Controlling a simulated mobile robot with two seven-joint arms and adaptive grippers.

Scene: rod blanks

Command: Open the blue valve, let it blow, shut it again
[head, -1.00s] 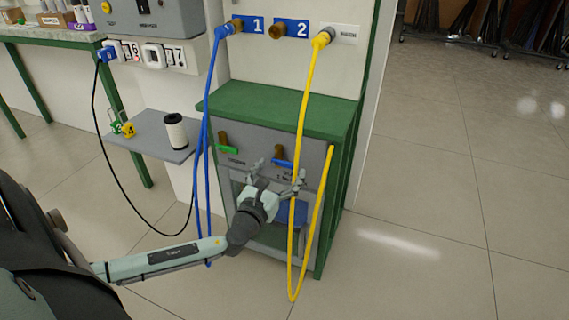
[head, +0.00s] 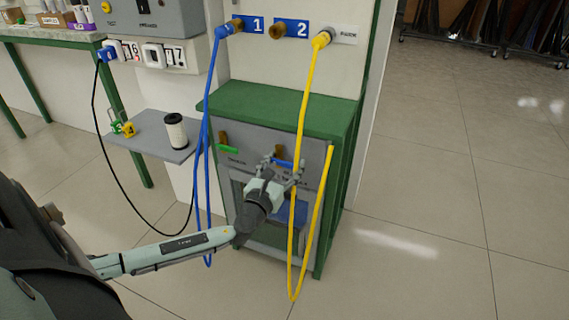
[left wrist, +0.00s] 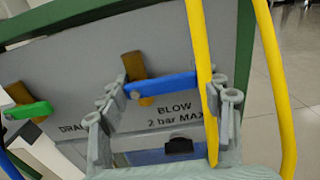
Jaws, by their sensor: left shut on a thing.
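The blue valve handle (head: 283,163) lies sideways across its brass body (head: 280,151) on the grey panel, above the word BLOW. It also shows in the left wrist view (left wrist: 165,85). My left gripper (head: 284,168) is at this valve, its fingers spread to either end of the handle. It is shut on the blue handle, lengthwise. The yellow hose (left wrist: 202,60) passes in front of the handle's right end, close to the right finger. I cannot tell whether the hose is pinched too. My right gripper is not in view.
A green-handled drain valve (head: 229,149) sits left of the blue one. The yellow hose loops down in front of the green cabinet (head: 340,170). Blue hoses (head: 207,110) hang at its left. A shelf (head: 150,140) holds a white filter (head: 175,130). The floor at right is clear.

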